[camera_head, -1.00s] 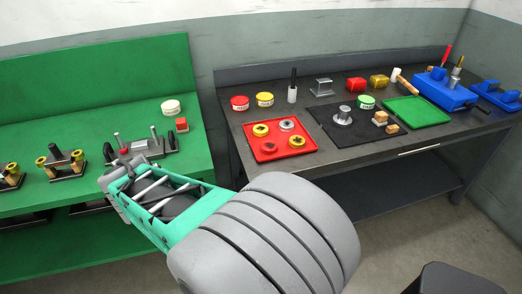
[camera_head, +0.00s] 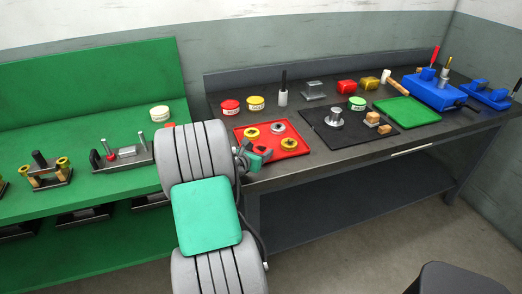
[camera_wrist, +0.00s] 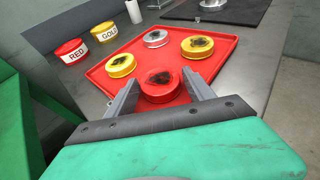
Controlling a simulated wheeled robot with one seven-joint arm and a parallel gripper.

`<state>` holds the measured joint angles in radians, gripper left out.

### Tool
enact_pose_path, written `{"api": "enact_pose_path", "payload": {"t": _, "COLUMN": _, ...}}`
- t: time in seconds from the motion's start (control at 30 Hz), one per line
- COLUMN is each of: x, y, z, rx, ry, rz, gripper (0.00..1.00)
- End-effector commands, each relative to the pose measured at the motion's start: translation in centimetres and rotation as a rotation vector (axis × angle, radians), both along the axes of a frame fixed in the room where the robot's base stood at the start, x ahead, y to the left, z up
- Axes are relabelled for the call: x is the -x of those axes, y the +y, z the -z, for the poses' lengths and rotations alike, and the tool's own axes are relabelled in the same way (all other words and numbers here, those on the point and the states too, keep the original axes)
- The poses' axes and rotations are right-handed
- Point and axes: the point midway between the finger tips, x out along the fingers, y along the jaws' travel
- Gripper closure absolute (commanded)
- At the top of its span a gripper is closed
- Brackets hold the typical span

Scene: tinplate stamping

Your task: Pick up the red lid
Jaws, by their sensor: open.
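The red lid (camera_wrist: 160,84) is a round red piece with a dark rough centre. It lies near the front edge of the red tray (camera_wrist: 216,70). In the wrist view my open gripper (camera_wrist: 160,77) has one finger on each side of the lid, with nothing held. I cannot tell whether a finger touches it.
Two gold lids (camera_wrist: 121,65) (camera_wrist: 197,46) and a silver lid (camera_wrist: 156,38) share the red tray. The RED can (camera_wrist: 71,51) and GOLD can (camera_wrist: 104,32) stand behind it. A black mat (camera_head: 345,145) with a metal part lies to its right.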

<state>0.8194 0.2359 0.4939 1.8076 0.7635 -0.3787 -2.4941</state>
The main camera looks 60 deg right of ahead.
Motion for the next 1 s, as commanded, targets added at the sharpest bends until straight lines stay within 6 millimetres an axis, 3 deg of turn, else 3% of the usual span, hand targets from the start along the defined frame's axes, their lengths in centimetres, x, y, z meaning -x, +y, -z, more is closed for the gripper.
{"api": "enact_pose_path", "payload": {"t": 0.27, "x": -0.07, "y": -0.62, "z": 0.23, "rx": 0.000, "ry": -0.003, "rz": -0.001, "gripper": 0.38}}
{"api": "enact_pose_path", "payload": {"t": 0.8, "x": -0.07, "y": -0.58, "z": 0.21, "rx": -0.001, "ry": -0.003, "rz": -0.001, "gripper": 0.82}}
{"api": "enact_pose_path", "payload": {"t": 1.0, "x": -0.07, "y": -0.58, "z": 0.18, "rx": 0.000, "ry": -0.004, "rz": -0.001, "gripper": 0.83}}
